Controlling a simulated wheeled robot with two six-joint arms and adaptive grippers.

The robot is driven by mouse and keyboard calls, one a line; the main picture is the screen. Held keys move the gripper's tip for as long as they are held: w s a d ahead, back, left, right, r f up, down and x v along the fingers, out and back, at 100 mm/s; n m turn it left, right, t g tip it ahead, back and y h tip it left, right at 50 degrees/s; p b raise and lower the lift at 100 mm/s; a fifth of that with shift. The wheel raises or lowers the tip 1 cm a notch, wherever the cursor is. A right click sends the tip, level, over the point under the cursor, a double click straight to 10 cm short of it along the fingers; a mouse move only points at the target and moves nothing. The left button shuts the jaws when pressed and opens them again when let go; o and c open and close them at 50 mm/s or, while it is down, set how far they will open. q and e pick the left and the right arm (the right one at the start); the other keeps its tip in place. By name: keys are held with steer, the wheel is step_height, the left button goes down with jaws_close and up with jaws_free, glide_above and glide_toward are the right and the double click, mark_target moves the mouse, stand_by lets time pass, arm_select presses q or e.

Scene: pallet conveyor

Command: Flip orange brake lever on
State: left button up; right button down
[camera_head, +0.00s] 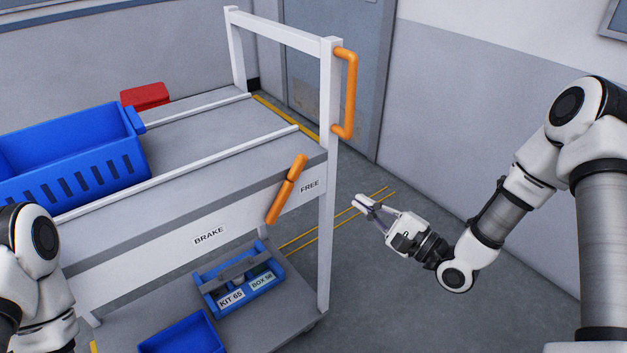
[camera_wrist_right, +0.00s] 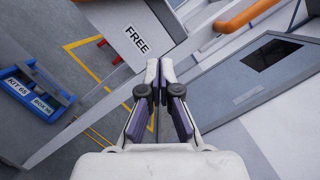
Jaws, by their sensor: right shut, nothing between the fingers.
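The orange brake lever (camera_head: 287,189) is on the front side of a white and grey cart, slanted, with its upper end toward the right. The FREE label (camera_head: 310,186) is just right of it, and the BRAKE label (camera_head: 209,235) is lower left. My right gripper (camera_head: 360,203) is right of the cart's corner post, shut and empty, apart from the lever. In the right wrist view its fingertips (camera_wrist_right: 160,70) are together below the FREE label (camera_wrist_right: 136,39). I cannot make out the lever in that view. Only part of my left arm shows; its gripper is out of view.
An orange fixed handle (camera_head: 346,95) juts from the cart's white post (camera_head: 328,200). A blue crate (camera_head: 70,160) and a red box (camera_head: 145,96) are on top. The lower shelf holds a blue kit box (camera_head: 240,280) and a blue bin (camera_head: 182,335). Floor right of the cart is clear.

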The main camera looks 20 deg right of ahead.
mark_target(286, 190)
steer(key=shift+w+a, duration=0.1)
steer(key=b+x, duration=0.1)
steer(key=x, duration=0.8)
steer(key=shift+a, duration=0.25)
steer(key=shift+s+a+r, duration=0.15)
steer(key=shift+a+r, duration=0.45)
steer(key=shift+a, duration=0.2)
steer(key=shift+s+a+r, duration=0.15)
steer(key=shift+a+r, duration=0.45)
steer(key=shift+a, duration=0.15)
steer(key=shift+r, duration=0.15)
